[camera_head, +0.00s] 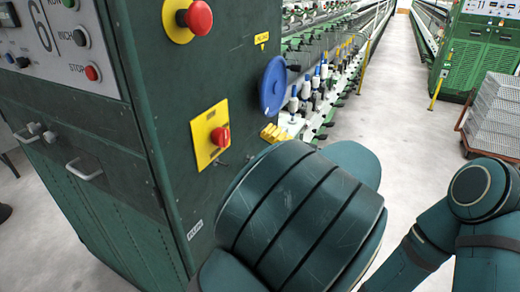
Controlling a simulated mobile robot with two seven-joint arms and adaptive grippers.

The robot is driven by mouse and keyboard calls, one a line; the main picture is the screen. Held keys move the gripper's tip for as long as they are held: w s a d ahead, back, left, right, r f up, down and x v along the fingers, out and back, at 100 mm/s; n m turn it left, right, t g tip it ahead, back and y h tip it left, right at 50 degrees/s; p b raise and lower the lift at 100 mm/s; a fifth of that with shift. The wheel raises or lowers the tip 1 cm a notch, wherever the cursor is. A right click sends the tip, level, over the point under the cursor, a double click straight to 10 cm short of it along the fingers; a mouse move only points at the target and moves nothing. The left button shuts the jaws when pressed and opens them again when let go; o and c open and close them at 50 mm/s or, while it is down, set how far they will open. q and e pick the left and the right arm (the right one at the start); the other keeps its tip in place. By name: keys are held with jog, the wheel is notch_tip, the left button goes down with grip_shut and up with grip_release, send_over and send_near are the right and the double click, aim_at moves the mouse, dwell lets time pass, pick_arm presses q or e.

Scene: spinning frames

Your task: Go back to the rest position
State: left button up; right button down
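A large dark teal link of one of my arms (300,220) fills the lower middle of the head view, close to the camera. It hides part of the machine's side and the floor behind it. Links of my other arm (450,225) show at the lower right, with a bent joint near the right edge. Neither gripper is in the frame, so I cannot see what either one does.
A green machine cabinet (110,150) stands close on the left, with a red knob (200,18), a red switch on a yellow plate (220,137) and a blue disc (272,86). Spinning frames (325,75) run back behind it. A stacked cart (495,115) stands right. The aisle floor (395,90) is clear.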

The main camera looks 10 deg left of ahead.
pick_arm(q)
jog(key=shift+a+f, duration=0.1)
jog(key=s+a+f+m+g+h, duration=0.2)
jog(key=a+f+g+h, duration=0.15)
jog(key=f, duration=0.95)
jog(key=s+a+f+m+g+h, duration=0.15)
jog(key=a+f+h, duration=0.25)
jog(key=f, duration=0.8)
jog(key=s+d+f+n+h, duration=0.1)
jog(key=s+f+n+h, duration=0.3)
jog(key=s+f+h, duration=0.2)
jog(key=s+d+f+n+h, duration=0.2)
jog(key=s+f+n+h, duration=0.3)
jog(key=s+f, duration=0.5)
jog(key=shift+s+d+h, duration=0.2)
jog(key=shift+d+h, duration=0.05)
jog(key=shift+h, duration=1)
